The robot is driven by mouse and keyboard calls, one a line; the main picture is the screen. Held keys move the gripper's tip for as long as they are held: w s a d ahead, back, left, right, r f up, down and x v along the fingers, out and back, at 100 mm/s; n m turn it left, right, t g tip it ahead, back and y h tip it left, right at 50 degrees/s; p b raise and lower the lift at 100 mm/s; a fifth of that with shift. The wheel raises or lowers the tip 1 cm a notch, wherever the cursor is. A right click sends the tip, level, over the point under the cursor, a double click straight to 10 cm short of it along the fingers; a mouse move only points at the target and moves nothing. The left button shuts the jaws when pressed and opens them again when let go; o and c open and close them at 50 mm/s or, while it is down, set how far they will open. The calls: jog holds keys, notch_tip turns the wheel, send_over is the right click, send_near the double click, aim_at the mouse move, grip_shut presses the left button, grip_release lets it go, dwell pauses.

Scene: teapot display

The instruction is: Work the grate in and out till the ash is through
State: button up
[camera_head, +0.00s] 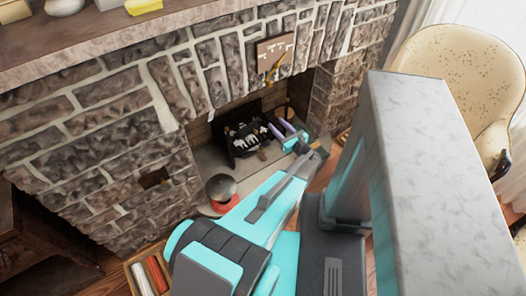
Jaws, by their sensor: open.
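The black grate (238,126) sits inside the fireplace opening, with pale and dark lumps in it. My gripper (279,129) is open at the right front side of the grate, with its purplish fingers pointing towards it. From this view I cannot tell whether the fingers touch the grate or stand around a part of it. Ash is too small to make out, and the underside of the grate is hidden.
The stone fireplace wall (110,130) surrounds the opening. A box (135,283) with rolls is at lower left. A cream armchair (450,65) stands at right. A brass piece hangs above the opening.

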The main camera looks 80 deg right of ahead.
jog(key=b, duration=3.3)
send_near(263, 150)
jog(key=v, duration=0.3)
jog(key=shift+s, duration=0.2)
jog(key=b+x, duration=0.3)
jog(key=x, duration=1.1)
grip_shut()
